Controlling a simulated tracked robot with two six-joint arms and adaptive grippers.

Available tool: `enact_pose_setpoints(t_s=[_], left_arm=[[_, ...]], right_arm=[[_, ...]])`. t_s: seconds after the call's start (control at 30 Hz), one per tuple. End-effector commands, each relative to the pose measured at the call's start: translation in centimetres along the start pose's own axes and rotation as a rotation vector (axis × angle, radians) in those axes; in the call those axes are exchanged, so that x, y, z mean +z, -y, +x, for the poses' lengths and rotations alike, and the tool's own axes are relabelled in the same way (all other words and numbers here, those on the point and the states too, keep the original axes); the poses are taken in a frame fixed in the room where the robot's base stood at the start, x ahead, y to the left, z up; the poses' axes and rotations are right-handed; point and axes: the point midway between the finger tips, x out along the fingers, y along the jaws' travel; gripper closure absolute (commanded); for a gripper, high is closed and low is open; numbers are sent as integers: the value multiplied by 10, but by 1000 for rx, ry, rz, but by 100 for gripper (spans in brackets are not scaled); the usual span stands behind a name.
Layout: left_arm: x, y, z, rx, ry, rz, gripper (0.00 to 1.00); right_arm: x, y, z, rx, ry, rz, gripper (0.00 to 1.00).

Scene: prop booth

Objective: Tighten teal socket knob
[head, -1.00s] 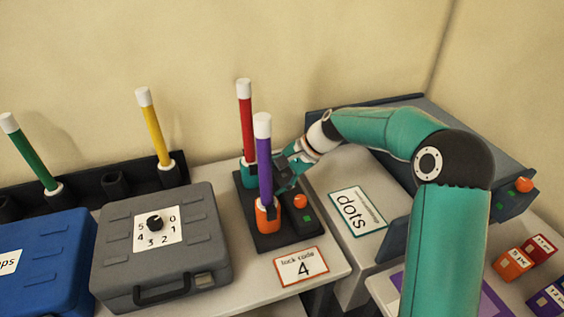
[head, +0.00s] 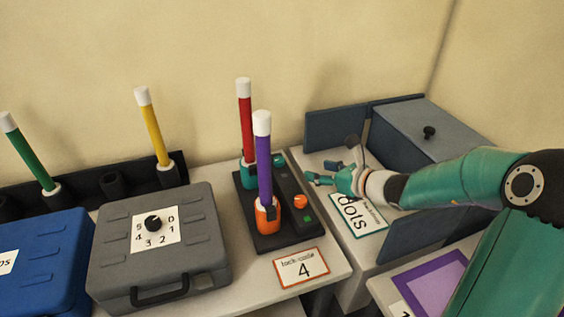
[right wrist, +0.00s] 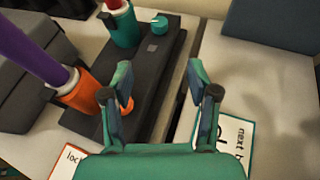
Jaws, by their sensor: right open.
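The teal socket (head: 249,172) stands at the far end of a black base (head: 261,240) and holds a red stick with a white cap (head: 244,112) upright. Its small teal knob (head: 280,157) is beside it; in the right wrist view the knob (right wrist: 160,24) lies beyond the fingertips, to the right of the teal socket (right wrist: 122,28). My right gripper (head: 333,163) is open and empty, right of the base and apart from the knob. The right wrist view shows both its fingers (right wrist: 158,70) spread with nothing between them. My left gripper is out of view.
An orange socket (head: 267,215) with a purple stick and an orange knob (head: 301,201) share the base, beside a lit green square. A grey case (head: 160,250) stands left. A "dots" card (head: 372,222) lies under my right arm; a blue-grey box (head: 420,140) stands behind.

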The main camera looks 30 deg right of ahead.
Motion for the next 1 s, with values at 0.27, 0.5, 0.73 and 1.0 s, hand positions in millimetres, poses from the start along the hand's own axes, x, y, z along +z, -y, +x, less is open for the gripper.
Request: enact_pose_setpoints(t_s=[0.27, 0.5, 0.73, 1.0], left_arm=[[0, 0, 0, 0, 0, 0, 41], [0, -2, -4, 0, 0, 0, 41], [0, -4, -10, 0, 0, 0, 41], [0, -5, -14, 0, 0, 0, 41]], right_arm=[[0, -2, 37, 6, -1, 1, 40], [1, -2, 89, 6, -1, -1, 40], [1, -2, 134, 4, -1, -2, 40], [1, -1, 163, 2, 1, -2, 40]])
